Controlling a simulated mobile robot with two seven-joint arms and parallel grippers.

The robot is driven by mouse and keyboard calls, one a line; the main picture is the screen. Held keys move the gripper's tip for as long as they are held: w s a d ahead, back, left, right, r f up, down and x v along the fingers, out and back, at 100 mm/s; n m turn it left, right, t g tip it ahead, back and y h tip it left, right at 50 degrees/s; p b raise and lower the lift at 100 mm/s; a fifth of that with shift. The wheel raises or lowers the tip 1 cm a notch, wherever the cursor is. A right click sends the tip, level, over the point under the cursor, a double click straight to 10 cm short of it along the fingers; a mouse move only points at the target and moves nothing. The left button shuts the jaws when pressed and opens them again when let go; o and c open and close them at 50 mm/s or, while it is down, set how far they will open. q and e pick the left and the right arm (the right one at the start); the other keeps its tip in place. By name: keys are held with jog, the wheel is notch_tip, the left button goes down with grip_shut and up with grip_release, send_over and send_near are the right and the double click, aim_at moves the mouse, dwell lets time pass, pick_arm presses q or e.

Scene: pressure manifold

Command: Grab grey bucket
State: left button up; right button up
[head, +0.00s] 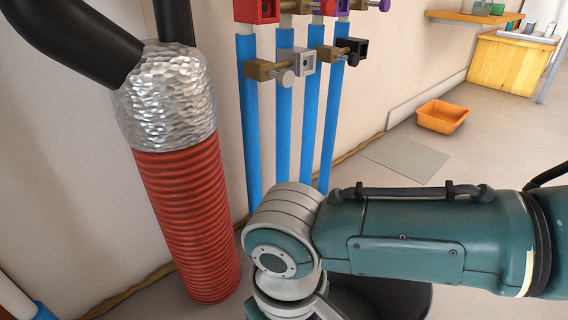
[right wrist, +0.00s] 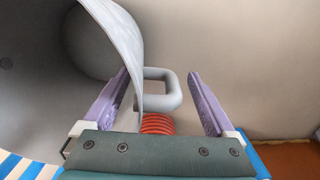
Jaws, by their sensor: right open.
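The grey bucket (right wrist: 128,50) fills the left of the right wrist view, with its curved wall edge-on and its hollow inside to the left. Its squarish loop handle (right wrist: 173,92) sticks out to the right. My right gripper (right wrist: 158,74) is open, with its two purple fingers on either side of the handle and a strip of the wall. The left finger shows on the bucket's inner side; I cannot tell whether either finger touches. In the head view my right arm covers this area, and a dark rounded shape shows below it, unclear. My left gripper is not in view.
A red ribbed hose (head: 185,220) with a silver collar stands at the left by the wall. Several blue pipes (head: 285,130) with valves run up the wall. An orange tub (head: 442,116) and a grey floor plate (head: 405,158) lie at the back right, amid open floor.

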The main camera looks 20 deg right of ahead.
jog(key=shift+w+r, duration=0.1)
jog(key=shift+c, duration=0.4)
grip_shut()
dwell(0.3)
